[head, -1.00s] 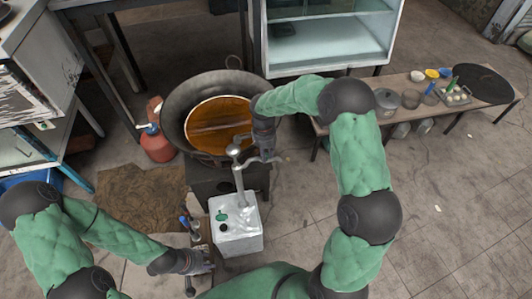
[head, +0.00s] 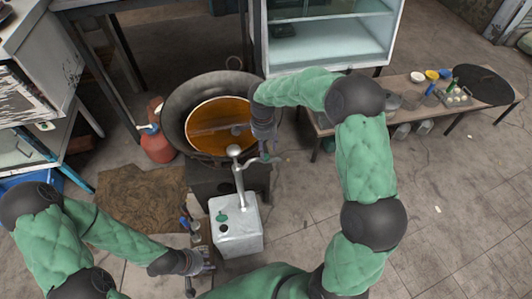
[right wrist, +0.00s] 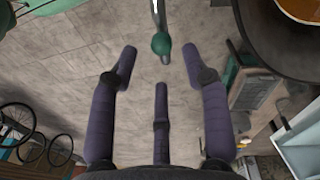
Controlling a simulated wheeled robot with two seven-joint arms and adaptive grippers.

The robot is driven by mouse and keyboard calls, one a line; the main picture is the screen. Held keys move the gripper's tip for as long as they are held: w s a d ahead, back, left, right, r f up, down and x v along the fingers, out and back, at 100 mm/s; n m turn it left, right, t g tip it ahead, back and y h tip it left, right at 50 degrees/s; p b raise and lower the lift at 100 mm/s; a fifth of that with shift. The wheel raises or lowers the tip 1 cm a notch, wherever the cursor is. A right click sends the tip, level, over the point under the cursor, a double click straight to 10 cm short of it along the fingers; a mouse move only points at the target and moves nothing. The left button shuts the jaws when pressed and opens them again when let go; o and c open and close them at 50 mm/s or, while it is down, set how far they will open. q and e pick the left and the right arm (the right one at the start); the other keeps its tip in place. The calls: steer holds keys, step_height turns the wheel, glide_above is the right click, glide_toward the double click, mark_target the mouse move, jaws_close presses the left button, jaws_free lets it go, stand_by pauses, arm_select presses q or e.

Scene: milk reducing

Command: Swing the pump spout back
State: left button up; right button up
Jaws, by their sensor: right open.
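A metal pump (head: 238,178) stands upright on a pale square canister (head: 237,228) in the head view. A thin metal arm of the pump reaches right from its top, towards my right gripper (head: 270,154). In the right wrist view, a curved metal tube with a green rounded tip (right wrist: 161,43) comes down from the top edge. The tip appears between the spread fingers of my right gripper (right wrist: 157,65), which is open and shows no grip on it. My left gripper (head: 205,266) is low, left of the canister; its fingers are too small to judge.
A large dark wok (head: 178,110) with orange-brown liquid sits on a dark stove behind the pump. A red jug (head: 156,146) stands left of it. A low table (head: 410,100) with bowls is at right. Small bottles (head: 193,227) stand left of the canister.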

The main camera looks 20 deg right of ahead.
step_height(320, 180, up, 7)
steer(key=shift+w, duration=0.25)
stand_by(0.5)
